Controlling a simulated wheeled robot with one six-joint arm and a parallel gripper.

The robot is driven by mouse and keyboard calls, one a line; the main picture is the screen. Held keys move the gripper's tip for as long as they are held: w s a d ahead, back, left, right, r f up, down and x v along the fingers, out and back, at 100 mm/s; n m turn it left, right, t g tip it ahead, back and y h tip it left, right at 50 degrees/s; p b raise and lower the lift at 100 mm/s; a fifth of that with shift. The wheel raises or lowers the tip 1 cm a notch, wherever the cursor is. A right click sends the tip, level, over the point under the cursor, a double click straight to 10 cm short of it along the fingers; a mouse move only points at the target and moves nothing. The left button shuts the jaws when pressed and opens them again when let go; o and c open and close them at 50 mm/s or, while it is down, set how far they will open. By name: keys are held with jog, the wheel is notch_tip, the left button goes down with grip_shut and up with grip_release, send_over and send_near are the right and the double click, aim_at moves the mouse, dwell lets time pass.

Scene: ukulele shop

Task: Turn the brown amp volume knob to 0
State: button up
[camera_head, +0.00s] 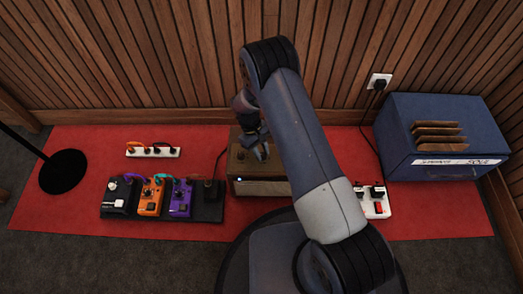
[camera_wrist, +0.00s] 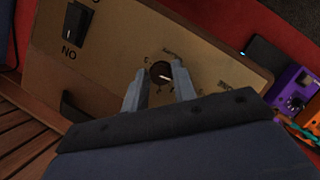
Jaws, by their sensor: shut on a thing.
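The brown amp (camera_head: 262,187) stands on the red mat behind and left of my arm in the head view. Its tan top panel (camera_wrist: 110,52) fills much of the wrist view. A dark round knob (camera_wrist: 160,72) with a pale pointer line sits on that panel, with small markings around it that are too small to read fully. My gripper (camera_wrist: 160,82) has its two grey fingers on either side of the knob, shut on it. In the head view my gripper (camera_head: 260,148) is over the amp's top, and the arm hides the amp's right part.
A pedalboard (camera_head: 208,212) with orange and purple pedals lies left of the amp. A white strip (camera_head: 153,152) lies behind it. A blue box (camera_head: 440,135) and a white power strip (camera_head: 376,208) are to the right. The wooden wall (camera_head: 130,60) is close behind. A black switch (camera_wrist: 75,22) is on the panel.

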dwell(0.4)
jog(key=o, duration=1)
jog(key=shift+r, duration=0.1)
jog(key=p+v, duration=0.3)
jog(key=v, duration=0.7)
jog(key=shift+w+a+r+p, duration=0.1)
jog(key=shift+a+r+p, duration=0.05)
jog(key=shift+r+p, duration=0.15)
jog(key=shift+f, duration=0.1)
jog(key=b+x, duration=0.3)
jog(key=x, duration=0.8)
jog(key=shift+b, duration=0.35)
